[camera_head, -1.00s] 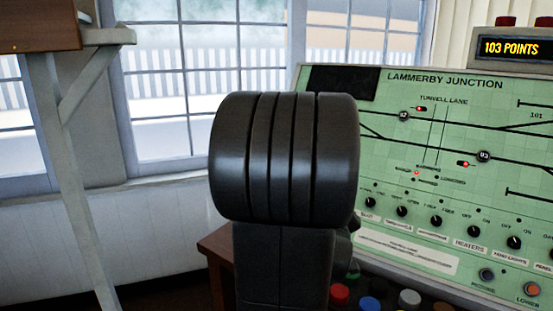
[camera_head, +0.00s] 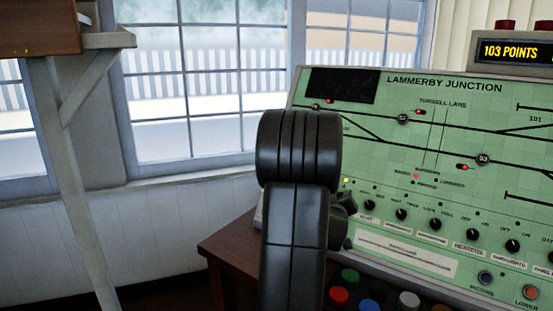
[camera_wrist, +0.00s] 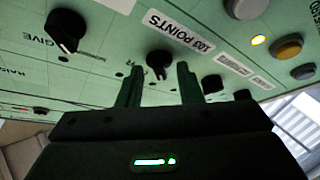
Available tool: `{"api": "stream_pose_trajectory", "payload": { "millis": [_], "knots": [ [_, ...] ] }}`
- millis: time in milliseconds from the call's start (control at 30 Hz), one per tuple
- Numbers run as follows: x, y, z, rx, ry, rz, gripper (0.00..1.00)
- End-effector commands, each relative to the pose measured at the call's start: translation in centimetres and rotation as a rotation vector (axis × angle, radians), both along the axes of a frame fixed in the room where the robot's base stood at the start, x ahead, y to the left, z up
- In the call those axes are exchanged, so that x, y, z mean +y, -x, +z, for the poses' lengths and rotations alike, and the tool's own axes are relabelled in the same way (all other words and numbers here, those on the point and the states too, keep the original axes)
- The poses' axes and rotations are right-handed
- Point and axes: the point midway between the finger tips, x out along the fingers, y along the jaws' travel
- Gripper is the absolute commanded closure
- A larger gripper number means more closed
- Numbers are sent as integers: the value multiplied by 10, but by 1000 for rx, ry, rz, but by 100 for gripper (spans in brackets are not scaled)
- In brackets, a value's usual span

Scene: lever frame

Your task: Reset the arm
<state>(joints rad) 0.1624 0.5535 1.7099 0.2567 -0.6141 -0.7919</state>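My arm (camera_head: 297,200), dark and jointed, stands in the middle of the head view in front of the green panel (camera_head: 465,130); my gripper is hidden there. In the wrist view my gripper (camera_wrist: 160,78) is open, its two fingers apart and pointing at the panel. A black knob (camera_wrist: 158,62) by a white label "103 POINTS" (camera_wrist: 180,29) shows in the gap between the fingers. I cannot tell whether the fingertips reach around it. Nothing is visibly held.
A larger black knob (camera_wrist: 66,30) is to the left of the fingers. Round buttons (camera_wrist: 286,48) and a lit yellow lamp (camera_wrist: 259,40) are to the right. A display (camera_head: 513,50) reads "103 POINTS". Coloured buttons (camera_head: 408,300) and a wooden desk (camera_head: 228,250) lie below the panel.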

Motion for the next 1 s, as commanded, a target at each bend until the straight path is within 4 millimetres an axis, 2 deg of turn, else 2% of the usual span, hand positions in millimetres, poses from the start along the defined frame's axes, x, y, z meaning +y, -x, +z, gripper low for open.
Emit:
{"api": "stream_pose_trajectory", "payload": {
  "millis": [667, 1000],
  "knots": [
    [7, -3, 1, -338, -482, -311, 67],
    [44, 50, -2, -348, -497, -319, 67]
  ]
}}
